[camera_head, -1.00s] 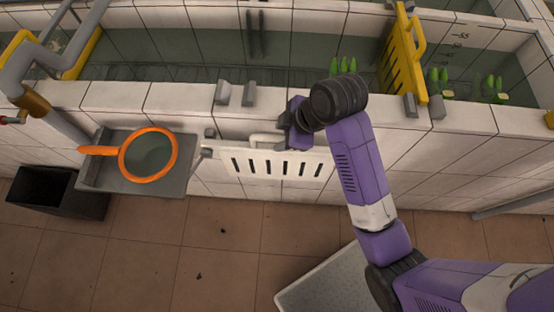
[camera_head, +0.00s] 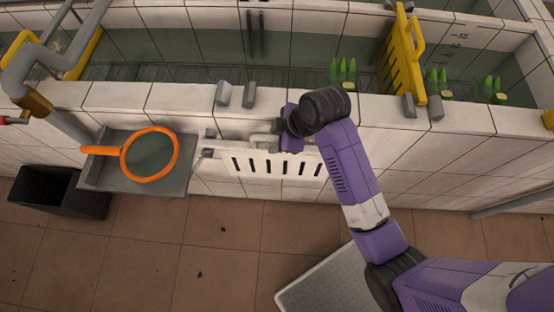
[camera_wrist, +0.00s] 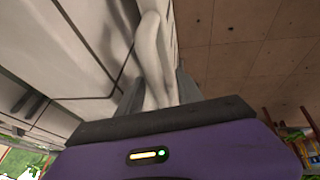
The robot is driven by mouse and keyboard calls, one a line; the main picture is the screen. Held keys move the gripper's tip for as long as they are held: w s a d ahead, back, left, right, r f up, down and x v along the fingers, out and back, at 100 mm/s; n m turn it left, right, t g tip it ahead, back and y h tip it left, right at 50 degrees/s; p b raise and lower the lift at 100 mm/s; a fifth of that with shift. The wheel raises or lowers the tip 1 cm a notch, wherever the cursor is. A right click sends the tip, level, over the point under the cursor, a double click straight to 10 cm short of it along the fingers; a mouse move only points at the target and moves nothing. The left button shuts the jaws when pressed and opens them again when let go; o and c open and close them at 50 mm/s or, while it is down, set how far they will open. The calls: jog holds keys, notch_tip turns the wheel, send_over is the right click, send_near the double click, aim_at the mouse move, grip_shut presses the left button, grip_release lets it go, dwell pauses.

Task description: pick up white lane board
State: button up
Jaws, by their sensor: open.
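The white lane board (camera_head: 276,167), a slotted panel with a looped handle, is upright against the tiled front wall of the tank. My gripper (camera_head: 277,141) is at the handle on the board's top edge, and my wrist hides part of its right side. In the wrist view, the white handle (camera_wrist: 153,55) runs down between the two grey fingers of my gripper (camera_wrist: 159,90). The jaws are open with the handle between them; whether a finger touches it, I cannot tell.
A yellow slotted board (camera_head: 397,68) stands in the tank at right. Grey brackets (camera_head: 236,94) sit on the tiled ledge. An orange-rimmed net (camera_head: 150,155) lies on a grey tray (camera_head: 178,184) at left, beside a black bin (camera_head: 62,196). Green stems (camera_head: 343,70) are in the tank.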

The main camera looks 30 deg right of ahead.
jog(key=shift+f, duration=0.1)
grip_shut()
dwell(0.6)
